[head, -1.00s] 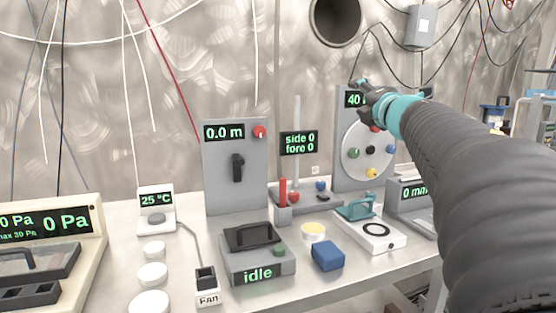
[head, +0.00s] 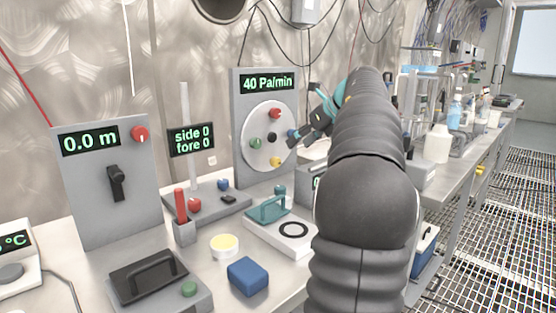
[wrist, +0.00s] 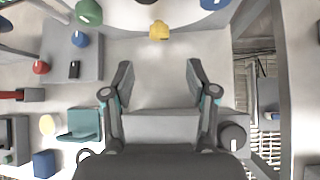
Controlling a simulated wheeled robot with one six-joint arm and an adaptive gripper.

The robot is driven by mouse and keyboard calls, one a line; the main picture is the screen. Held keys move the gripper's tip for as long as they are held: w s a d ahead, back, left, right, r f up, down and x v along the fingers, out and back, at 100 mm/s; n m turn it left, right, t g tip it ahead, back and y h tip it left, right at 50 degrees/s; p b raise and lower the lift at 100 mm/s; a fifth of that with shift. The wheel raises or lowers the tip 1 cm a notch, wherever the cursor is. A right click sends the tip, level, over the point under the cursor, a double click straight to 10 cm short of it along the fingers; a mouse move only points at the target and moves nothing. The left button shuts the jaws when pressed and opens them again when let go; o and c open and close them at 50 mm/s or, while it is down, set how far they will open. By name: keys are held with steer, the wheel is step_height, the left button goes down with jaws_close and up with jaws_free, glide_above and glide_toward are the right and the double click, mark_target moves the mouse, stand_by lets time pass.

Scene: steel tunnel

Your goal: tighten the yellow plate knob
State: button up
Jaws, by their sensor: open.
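The yellow knob (head: 277,162) sits at the bottom of a white round plate (head: 262,155) on a grey upright panel. In the wrist view the yellow knob (wrist: 159,31) is at top centre, beyond and between my fingertips, apart from them. The plate also carries a red knob (head: 275,113) at the top, a green knob (head: 256,143) at the left and a black centre. My gripper (head: 302,122) is at the right side of the plate, partly hiding its right edge and the blue knob there. In the wrist view my gripper (wrist: 160,72) is open and empty.
The panel's display (head: 267,82) reads 40 Pa/min. A teal-handled device (head: 268,209), a blue block (head: 248,276) and a yellow-topped dish (head: 224,246) lie on the bench below. A grey panel reading 0.0 m (head: 105,180) stands at left. A grid floor (head: 490,210) is at right.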

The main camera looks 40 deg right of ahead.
mark_target(278, 161)
steer(key=x, duration=1)
steer(key=shift+a, duration=0.1)
steer(key=shift+c, duration=0.3)
jaws_close()
steer(key=shift+f, duration=0.1)
